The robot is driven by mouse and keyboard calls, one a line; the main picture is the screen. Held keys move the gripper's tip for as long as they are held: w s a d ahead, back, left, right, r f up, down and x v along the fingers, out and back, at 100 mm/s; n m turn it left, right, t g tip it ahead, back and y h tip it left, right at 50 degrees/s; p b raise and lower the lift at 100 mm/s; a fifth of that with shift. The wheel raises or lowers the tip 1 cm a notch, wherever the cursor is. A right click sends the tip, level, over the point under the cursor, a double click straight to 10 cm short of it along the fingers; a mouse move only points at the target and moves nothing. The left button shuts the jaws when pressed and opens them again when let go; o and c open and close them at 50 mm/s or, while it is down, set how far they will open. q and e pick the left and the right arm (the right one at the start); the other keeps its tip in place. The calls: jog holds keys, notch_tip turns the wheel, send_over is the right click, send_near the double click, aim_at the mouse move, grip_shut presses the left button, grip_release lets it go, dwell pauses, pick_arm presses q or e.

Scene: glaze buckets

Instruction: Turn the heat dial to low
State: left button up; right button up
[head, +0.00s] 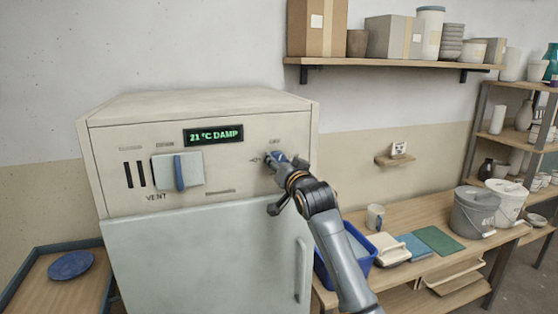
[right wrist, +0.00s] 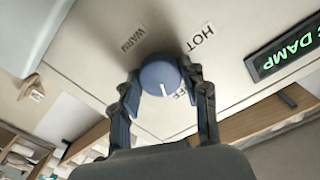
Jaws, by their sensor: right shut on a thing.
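The heat dial (right wrist: 158,75) is a round blue knob with a white pointer line, on the upper right of the cream kiln cabinet's front panel; a bit of its blue (head: 279,156) shows in the head view. My right gripper (head: 275,161) is at the dial, its fingers closed on both sides of it; the right wrist view shows the same gripper (right wrist: 162,86). The pointer points down in that view, beside the partly hidden OFF label. The HOT label (right wrist: 200,37) and WARM label (right wrist: 131,39) are readable; no LOW label is visible. My left gripper is out of view.
The display (head: 213,134) reads 21 °C DAMP. A vent slider (head: 179,173) sits at the panel's left. The lower door (head: 205,255) is shut, with a handle at its right. A blue bin (head: 345,262) stands beside my right arm, and a bench with buckets (head: 474,212) is further right.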

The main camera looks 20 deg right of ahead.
jog(key=m+p, duration=0.1)
jog(key=m, duration=0.2)
jog(key=shift+r, duration=0.1)
jog(key=m+p, duration=0.3)
jog(key=shift+a+m, duration=0.1)
jog(key=shift+m, duration=0.2)
jog(key=m+p, duration=0.2)
jog(key=m, duration=0.1)
jog(key=shift+p, duration=0.4)
jog(key=shift+m+p, duration=1.1)
jog(key=shift+m, duration=0.6)
jog(key=o, duration=1.2)
jog(key=shift+c, duration=0.2)
